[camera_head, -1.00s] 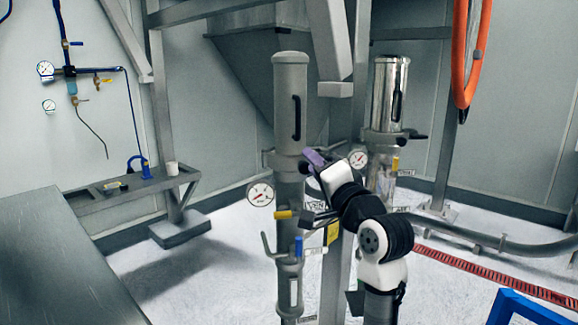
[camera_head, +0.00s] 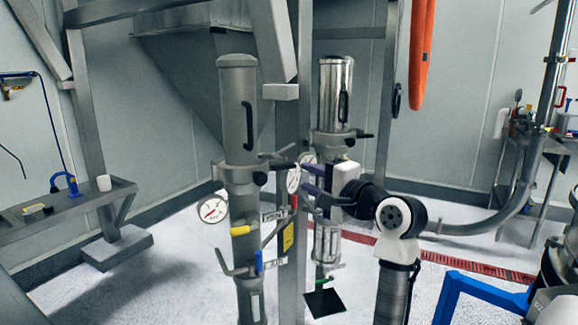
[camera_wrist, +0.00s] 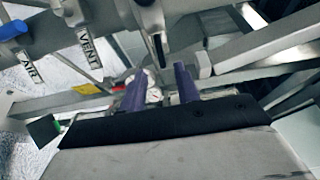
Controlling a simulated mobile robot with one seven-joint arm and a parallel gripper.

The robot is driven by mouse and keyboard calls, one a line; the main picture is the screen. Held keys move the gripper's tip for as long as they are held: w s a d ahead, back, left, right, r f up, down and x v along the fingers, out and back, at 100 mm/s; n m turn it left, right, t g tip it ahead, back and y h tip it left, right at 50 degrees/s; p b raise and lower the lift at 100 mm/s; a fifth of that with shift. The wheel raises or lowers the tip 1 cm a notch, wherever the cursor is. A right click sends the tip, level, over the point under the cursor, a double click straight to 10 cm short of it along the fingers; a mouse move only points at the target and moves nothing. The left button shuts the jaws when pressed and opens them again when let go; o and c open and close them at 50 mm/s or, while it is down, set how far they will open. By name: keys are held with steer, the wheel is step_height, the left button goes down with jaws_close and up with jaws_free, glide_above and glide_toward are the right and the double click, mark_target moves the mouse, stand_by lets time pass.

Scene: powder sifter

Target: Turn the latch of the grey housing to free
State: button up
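The grey housing (camera_head: 238,110) is an upright matt cylinder with a black handle, left of centre in the head view. Near its lower collar, a black-ended lever (camera_head: 280,163), seemingly its latch, sticks out to the right. My gripper (camera_head: 304,181), with purple fingers, is right of the grey housing, pointing left. In the wrist view my gripper (camera_wrist: 160,72) is open and empty. A black-tipped lever (camera_wrist: 160,48) lies ahead, between the finger lines and apparently beyond the tips. I cannot see any contact.
A shiny metal housing (camera_head: 335,95) stands behind my gripper. A steel post (camera_head: 303,70) is close by. An orange hose (camera_head: 422,50) hangs at right.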

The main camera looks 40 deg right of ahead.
mark_target(286, 168)
steer(key=w+p, duration=0.1)
steer(key=w, duration=0.6)
jaws_close()
